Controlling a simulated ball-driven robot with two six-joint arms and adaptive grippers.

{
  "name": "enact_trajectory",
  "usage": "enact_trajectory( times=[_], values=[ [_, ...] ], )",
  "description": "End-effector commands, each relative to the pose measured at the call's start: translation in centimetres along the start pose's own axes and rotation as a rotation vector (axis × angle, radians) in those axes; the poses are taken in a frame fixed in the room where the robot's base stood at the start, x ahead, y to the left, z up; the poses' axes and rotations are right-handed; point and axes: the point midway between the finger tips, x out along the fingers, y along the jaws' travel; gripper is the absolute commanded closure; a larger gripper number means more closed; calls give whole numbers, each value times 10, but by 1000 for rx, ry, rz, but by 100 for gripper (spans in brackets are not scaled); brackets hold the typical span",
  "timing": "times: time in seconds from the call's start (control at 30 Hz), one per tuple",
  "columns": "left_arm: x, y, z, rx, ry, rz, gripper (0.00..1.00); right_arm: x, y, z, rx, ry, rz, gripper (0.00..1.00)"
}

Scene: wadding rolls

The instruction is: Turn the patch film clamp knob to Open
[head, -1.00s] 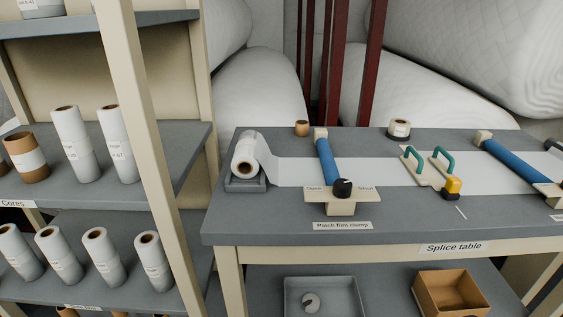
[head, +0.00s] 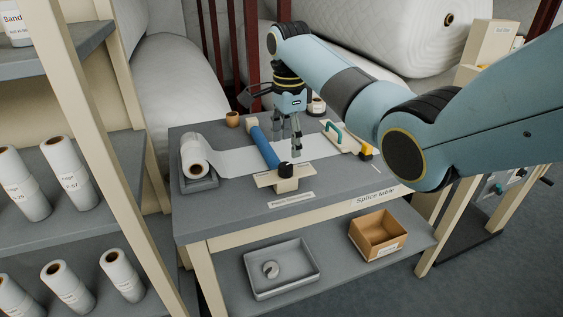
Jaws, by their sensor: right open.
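The patch film clamp is a blue bar (head: 264,147) lying across the white film (head: 228,161) on the splice table. Its black knob (head: 285,169) sits at the bar's near end on a cream block. The plate beside the knob carries lettering too small to read now, so I cannot tell the knob's setting. My right gripper (head: 297,151) points down over the table, just behind and to the right of the knob. It is open and empty, apart from the knob. My left gripper is not in view.
A film roll (head: 194,157) sits in a cradle at the table's left. A green-handled tool (head: 335,132) and a yellow-and-black item (head: 366,152) lie right of my gripper. A shelf rack with rolls stands left. A grey tray (head: 282,268) and cardboard box (head: 378,235) are on the lower shelf.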

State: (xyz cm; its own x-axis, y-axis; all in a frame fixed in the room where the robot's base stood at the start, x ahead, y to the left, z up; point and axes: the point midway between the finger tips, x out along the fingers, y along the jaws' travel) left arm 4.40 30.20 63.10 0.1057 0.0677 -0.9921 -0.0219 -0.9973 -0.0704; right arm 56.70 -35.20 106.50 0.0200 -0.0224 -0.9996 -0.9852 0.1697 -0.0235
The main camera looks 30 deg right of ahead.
Motion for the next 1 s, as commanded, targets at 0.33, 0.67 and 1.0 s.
enact_trajectory(
  times=[0.33,0.67,1.0],
  values=[
    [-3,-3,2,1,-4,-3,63,-4,-17,-2,156,-16,31,39],
    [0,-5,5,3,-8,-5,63,60,-15,0,153,-17,29,39],
    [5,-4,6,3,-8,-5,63,84,-15,0,152,-16,25,39]
  ],
)
